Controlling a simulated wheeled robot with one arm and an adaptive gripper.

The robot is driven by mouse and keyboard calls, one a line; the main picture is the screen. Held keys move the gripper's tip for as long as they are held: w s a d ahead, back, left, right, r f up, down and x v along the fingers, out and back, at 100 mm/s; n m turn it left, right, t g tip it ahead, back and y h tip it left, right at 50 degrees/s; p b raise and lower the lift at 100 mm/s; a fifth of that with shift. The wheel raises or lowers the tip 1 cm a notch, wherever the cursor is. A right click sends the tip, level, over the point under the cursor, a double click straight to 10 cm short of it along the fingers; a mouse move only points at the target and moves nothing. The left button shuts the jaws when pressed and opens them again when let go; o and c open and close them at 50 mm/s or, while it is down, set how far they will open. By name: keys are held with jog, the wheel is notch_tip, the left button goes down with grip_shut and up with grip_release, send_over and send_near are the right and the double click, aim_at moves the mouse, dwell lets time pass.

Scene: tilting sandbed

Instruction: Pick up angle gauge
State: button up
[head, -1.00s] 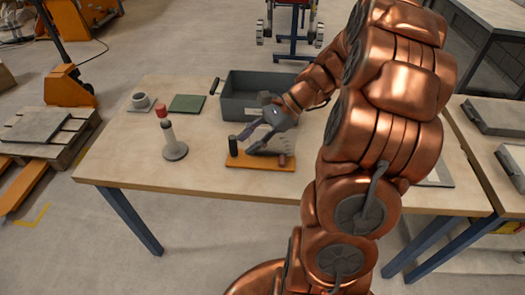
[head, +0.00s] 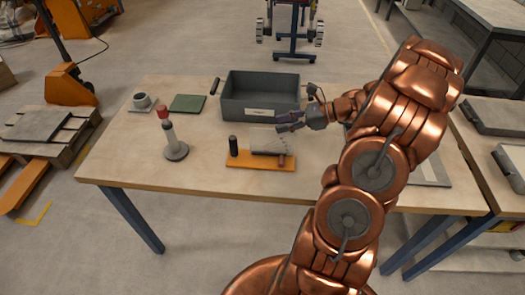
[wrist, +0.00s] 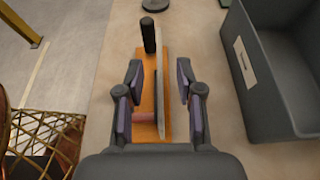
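The angle gauge appears to be the thin grey plate (head: 268,141) standing on edge on an orange base (head: 245,161). In the wrist view the plate (wrist: 161,88) shows nearly edge-on, running lengthwise between my fingers. A black post (head: 233,145) rises at the left end of the base and a reddish peg (head: 282,160) at the right. My gripper (head: 290,122) is open, just behind and above the right part of the plate. In the wrist view its two fingers (wrist: 159,72) are spread on either side of the plate, with nothing gripped.
A dark grey bin (head: 260,114) stands just behind the base; its wall is close on the right in the wrist view (wrist: 262,85). A grey stand with a red top (head: 173,150) is to the left. A green pad (head: 187,103) and a small cup (head: 141,100) lie farther back.

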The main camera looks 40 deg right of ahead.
aim_at(266, 140)
jog(key=shift+w+a+f+p, duration=0.7)
jog(key=shift+w+a+f, duration=0.5)
jog(key=shift+a+f, duration=0.25)
jog(key=shift+c, duration=0.2)
jog(key=shift+r, duration=0.1)
grip_shut()
